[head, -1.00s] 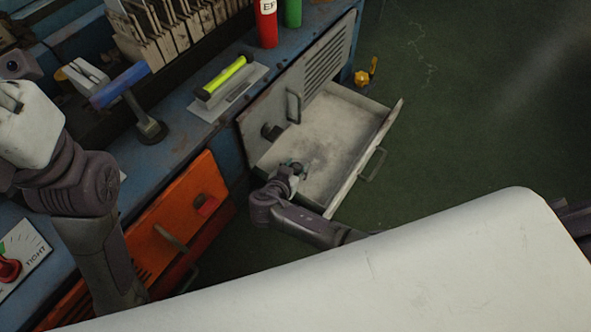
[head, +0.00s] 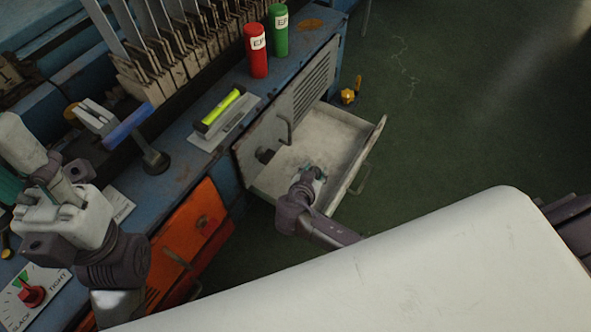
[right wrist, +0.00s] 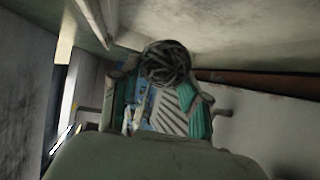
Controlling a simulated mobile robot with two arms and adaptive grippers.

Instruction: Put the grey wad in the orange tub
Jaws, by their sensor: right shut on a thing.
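The grey wad (right wrist: 167,62) is a dark, striped, rounded ball in the right wrist view. My right gripper (right wrist: 172,85) is shut on it, with its fingers at both sides of the wad. In the head view my right gripper (head: 312,172) is small and sits over the open pale drawer (head: 345,125), near its front side. The wad cannot be made out there. I see no orange tub in either view.
An orange cabinet front (head: 190,235) is below. Green floor (head: 460,120) is clear at right.

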